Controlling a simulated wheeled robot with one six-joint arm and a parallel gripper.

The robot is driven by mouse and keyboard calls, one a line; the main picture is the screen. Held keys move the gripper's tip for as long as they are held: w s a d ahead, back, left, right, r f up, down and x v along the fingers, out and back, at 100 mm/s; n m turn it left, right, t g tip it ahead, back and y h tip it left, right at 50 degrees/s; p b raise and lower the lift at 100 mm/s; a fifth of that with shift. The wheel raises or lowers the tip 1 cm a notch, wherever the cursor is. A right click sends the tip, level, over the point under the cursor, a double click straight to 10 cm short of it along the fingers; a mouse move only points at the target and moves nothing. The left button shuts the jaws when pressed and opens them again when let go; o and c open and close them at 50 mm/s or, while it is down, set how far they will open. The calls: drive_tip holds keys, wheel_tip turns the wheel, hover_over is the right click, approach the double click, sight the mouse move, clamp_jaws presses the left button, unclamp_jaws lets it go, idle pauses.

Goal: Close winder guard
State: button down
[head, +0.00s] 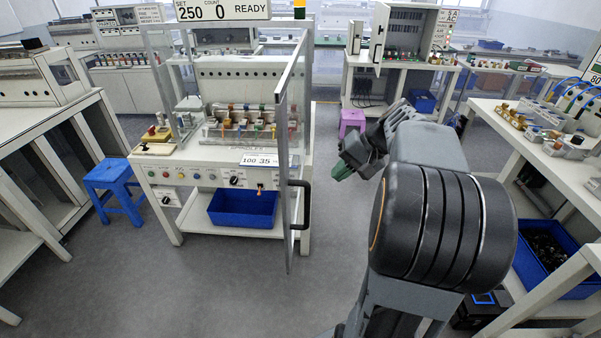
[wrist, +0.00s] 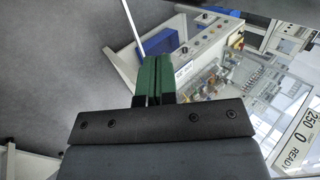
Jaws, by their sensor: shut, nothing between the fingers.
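The winder guard (head: 286,150) is a clear panel in a pale frame with a black handle (head: 299,204). It stands swung open toward me at the right front of the winder, so it shows nearly edge-on in the head view. Spindles (head: 240,125) sit on the winder behind it. My gripper (head: 342,171) is to the right of the guard, apart from it in the head view. In the wrist view its green fingers (wrist: 153,78) are together and empty. A pale frame bar (wrist: 133,22) passes just beyond the fingertips; I cannot tell whether they touch it.
A blue bin (head: 243,209) sits on the winder's lower shelf. A blue stool (head: 108,180) stands at left and a purple stool (head: 352,121) behind. A white workbench (head: 560,160) with parts is at right. The grey floor before the winder is clear.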

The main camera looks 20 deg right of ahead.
wheel_tip(320, 180, up, 2)
drive_tip(key=d+y, duration=0.1)
drive_tip(key=d, duration=0.1)
drive_tip(key=t+p, duration=0.1)
drive_tip(key=p, duration=0.2)
approach(291, 188)
drive_tip(key=x, duration=0.4)
drive_tip(key=shift+a+f, duration=0.1)
drive_tip(key=shift+f, duration=0.05)
drive_tip(key=shift+w+a+f, duration=0.1)
drive_tip(key=shift+w+a, duration=0.4)
drive_tip(key=shift+a, duration=0.2)
